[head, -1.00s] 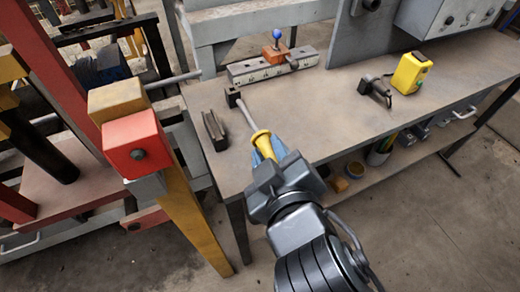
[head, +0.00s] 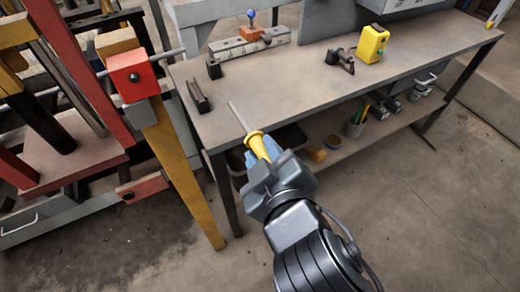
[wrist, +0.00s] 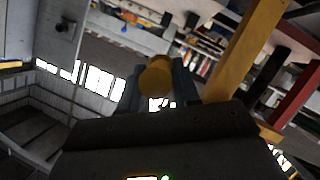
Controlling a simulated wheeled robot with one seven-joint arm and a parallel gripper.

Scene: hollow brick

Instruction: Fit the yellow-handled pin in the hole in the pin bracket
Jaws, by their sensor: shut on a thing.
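The yellow-handled pin (head: 259,143) is in my gripper (head: 264,157), its thin grey rod pointing up and left over the front left part of the bench. In the wrist view the rounded end of the yellow handle (wrist: 155,76) sits between the two fingers, and the rod is hidden. I cannot tell for sure which part is the pin bracket. A red block (head: 134,76) with a dark round spot sits at the top of a yellow post, left of my gripper. A small dark block (head: 214,69) stands on the bench, apart from the pin's tip.
The bench (head: 300,85) also bears a dark slotted piece (head: 198,96), a marked bar (head: 228,50) with a blue-knobbed orange block, a black tool (head: 340,58) and a yellow box (head: 371,44). A yellow post (head: 180,160) stands left. Floor is clear at right.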

